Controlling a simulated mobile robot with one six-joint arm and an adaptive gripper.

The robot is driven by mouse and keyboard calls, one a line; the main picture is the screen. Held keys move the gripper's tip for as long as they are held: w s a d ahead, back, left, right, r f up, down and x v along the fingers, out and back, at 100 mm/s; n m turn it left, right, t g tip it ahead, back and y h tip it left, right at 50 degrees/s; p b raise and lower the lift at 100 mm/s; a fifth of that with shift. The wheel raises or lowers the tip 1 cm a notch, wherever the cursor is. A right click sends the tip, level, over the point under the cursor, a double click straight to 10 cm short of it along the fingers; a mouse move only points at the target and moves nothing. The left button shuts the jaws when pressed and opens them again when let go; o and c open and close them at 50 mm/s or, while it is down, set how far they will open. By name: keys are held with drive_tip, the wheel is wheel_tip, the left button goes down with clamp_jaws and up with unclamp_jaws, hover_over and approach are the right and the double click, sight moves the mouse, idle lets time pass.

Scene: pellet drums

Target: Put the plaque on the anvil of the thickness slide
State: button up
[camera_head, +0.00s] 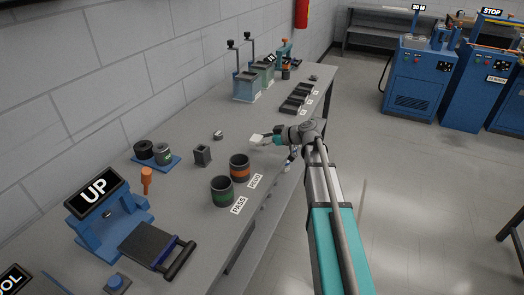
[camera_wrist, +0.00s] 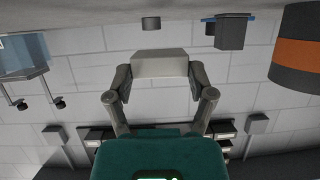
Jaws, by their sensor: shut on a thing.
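The plaque (camera_head: 257,140), a pale flat block, is in my gripper (camera_head: 266,141) above the bench. In the wrist view, where the scene appears upside down, the plaque (camera_wrist: 160,63) sits between the two fingers of my gripper (camera_wrist: 160,80), which are shut on its sides. I cannot tell for certain which thing is the thickness slide or see its anvil. A small grey round-topped item (camera_head: 218,135) stands on the bench left of the plaque. A dark square block (camera_head: 202,155) stands nearer; it also shows in the wrist view (camera_wrist: 232,33).
An orange-banded cup (camera_head: 239,168) and a green-banded cup (camera_head: 222,191) stand near the bench's front edge. A blue tray (camera_head: 164,164) holds dark cylinders. A blue press with an UP sign (camera_head: 95,193) is nearer. Lever-topped containers (camera_head: 247,87) and dark trays (camera_head: 296,101) are farther back.

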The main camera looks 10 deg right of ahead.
drive_tip(key=shift+f, duration=0.1)
idle(0.3)
drive_tip(key=shift+w+f+b, duration=0.5)
drive_tip(key=shift+f+b, duration=1.3)
drive_tip(key=shift+f, duration=0.15)
drive_tip(key=o, duration=1)
drive_tip(key=shift+s+p+v, duration=0.15)
drive_tip(key=shift+p+v, duration=1.1)
drive_tip(key=shift+v, duration=2.25)
drive_tip(key=shift+s+p+v, duration=0.2)
drive_tip(key=shift+p+v, duration=1.05)
drive_tip(key=shift+v, duration=2.25)
drive_tip(key=shift+a+f, duration=0.15)
drive_tip(key=shift+a, duration=0.05)
